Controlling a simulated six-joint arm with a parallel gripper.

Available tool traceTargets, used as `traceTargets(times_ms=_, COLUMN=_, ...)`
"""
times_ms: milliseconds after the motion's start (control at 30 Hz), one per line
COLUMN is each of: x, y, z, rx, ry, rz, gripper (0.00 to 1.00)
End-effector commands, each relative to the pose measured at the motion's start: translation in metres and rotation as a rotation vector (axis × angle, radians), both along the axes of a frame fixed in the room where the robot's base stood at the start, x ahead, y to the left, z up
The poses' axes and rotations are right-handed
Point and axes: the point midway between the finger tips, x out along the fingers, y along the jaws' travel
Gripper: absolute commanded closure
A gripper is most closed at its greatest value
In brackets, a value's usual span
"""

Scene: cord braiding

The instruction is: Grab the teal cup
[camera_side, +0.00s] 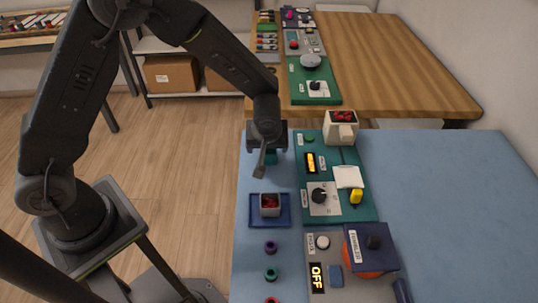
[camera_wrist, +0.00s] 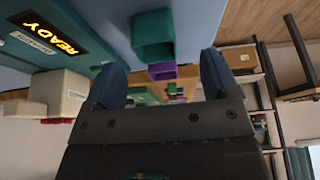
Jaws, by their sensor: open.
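The teal cup (camera_wrist: 153,36) is a square-sided, open-topped cup in the wrist view, just beyond my fingertips and roughly in line with the gap between them. In the side view only a small teal patch (camera_side: 271,157) shows, mostly hidden behind my gripper. My gripper (camera_wrist: 162,82) is open, with one dark blue finger on each side and nothing between them. In the side view my gripper (camera_side: 262,168) is low at the left edge of the green panel. I cannot tell the exact gap to the cup.
A purple cup-like thing (camera_wrist: 162,71) shows past the teal cup. A blue tray (camera_side: 285,221) holds a small cup with red contents (camera_side: 270,203). The green panel (camera_side: 330,148) carries a knob and display. A white container (camera_side: 340,129) stands behind. Blue table is clear at right.

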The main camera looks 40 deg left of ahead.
Motion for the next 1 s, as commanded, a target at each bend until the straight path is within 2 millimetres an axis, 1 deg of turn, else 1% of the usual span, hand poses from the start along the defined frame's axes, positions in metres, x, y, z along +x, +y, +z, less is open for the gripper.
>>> traceTargets(times_ms=233, x=0.015, y=0.008, z=-0.029, rx=0.000, ry=0.003, rz=0.002, gripper=0.19)
traceTargets(times_ms=333, x=0.018, y=0.012, z=-0.040, rx=0.002, ry=0.002, rz=0.000, gripper=0.19)
traceTargets(times_ms=467, x=0.020, y=0.013, z=-0.045, rx=0.000, ry=0.000, rz=0.001, gripper=0.19)
traceTargets(times_ms=667, x=0.020, y=0.013, z=-0.045, rx=0.000, ry=0.000, rz=0.000, gripper=0.19)
traceTargets(times_ms=1000, x=0.020, y=0.013, z=-0.045, rx=0.000, ry=0.000, rz=0.000, gripper=0.52)
